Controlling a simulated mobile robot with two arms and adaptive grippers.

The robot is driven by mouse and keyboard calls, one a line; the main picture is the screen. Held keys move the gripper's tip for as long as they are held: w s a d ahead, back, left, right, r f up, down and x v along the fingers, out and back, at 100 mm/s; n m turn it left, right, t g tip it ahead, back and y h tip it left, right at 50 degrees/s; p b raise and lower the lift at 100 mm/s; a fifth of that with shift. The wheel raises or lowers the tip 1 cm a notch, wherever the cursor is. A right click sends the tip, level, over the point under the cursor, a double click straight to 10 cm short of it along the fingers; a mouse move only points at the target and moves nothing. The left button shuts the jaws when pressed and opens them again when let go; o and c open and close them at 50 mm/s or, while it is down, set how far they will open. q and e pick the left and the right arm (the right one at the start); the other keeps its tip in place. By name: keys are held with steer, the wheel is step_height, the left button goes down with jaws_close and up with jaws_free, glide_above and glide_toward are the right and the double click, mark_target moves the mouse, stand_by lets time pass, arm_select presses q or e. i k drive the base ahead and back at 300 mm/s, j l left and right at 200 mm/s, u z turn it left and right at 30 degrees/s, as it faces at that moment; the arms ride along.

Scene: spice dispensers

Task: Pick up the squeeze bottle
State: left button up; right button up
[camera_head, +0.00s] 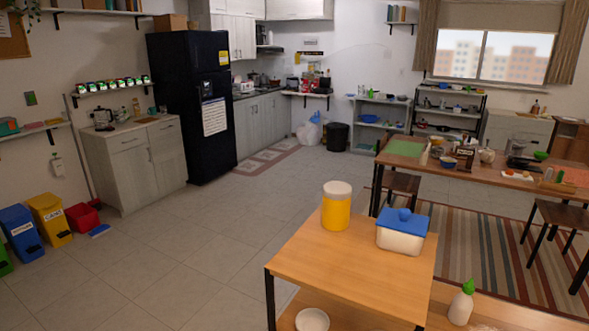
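A squeeze bottle (461,307) with a whitish body and a green pointed cap stands upright near the bottom edge of the head view, right of centre. It is on a wooden surface (520,316) to the right of the near wooden table. Nothing touches the bottle. Neither of my grippers shows in this view.
The near table (322,262) bears a yellow jar with a white lid (336,206) and a white container with a blue lid (402,231). A white bowl (312,320) sits below its top. A longer cluttered table (470,172) stands behind. Open tiled floor (190,255) lies left.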

mark_target(461, 307)
steer(key=z, duration=1.35)
steer(key=l, duration=0.15)
